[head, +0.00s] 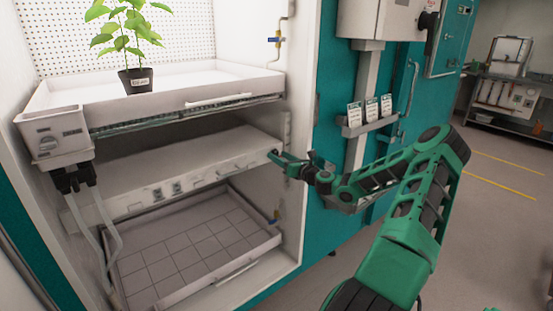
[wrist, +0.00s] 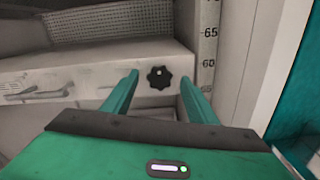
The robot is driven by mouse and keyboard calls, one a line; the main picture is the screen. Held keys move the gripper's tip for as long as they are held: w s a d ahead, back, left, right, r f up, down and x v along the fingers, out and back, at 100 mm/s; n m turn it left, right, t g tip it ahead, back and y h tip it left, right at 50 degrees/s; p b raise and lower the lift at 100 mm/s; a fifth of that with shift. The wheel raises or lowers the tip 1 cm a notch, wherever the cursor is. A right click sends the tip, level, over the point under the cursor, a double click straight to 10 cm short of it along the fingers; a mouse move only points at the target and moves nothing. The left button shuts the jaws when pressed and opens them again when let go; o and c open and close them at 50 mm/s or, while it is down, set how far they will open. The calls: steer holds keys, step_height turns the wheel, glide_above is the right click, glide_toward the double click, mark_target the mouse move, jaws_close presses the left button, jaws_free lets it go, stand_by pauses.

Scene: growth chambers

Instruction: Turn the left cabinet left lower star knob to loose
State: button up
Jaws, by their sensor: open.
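A black star knob (wrist: 159,77) with a pale mark near its centre sits on the front face of a white panel, near its right end. My gripper (wrist: 160,78) is open, with one green finger on each side of the knob in the wrist view. I cannot tell whether the fingers touch it or how deep they reach. In the head view my gripper (head: 275,157) is at the right end of the middle white shelf unit (head: 130,205) in the open cabinet. There the knob is mostly lost behind the fingers.
A tray (head: 215,93) with a potted plant (head: 138,80) is above, and a grid-floored tray (head: 235,247) is below. A post with a number scale (wrist: 208,45) stands close right of my right finger. The teal cabinet wall (head: 327,100) is further right.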

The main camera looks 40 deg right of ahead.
steer(key=shift+w, duration=0.6)
steer(key=c, duration=1.1)
steer(key=shift+o, duration=0.2)
steer(key=shift+n, duration=0.3)
steer(key=shift+a+f+n, duration=0.15)
steer(key=shift+n, duration=4.15)
steer(key=shift+a+f+n, duration=0.1)
steer(key=shift+a+n, duration=0.05)
steer(key=shift+n, duration=4.15)
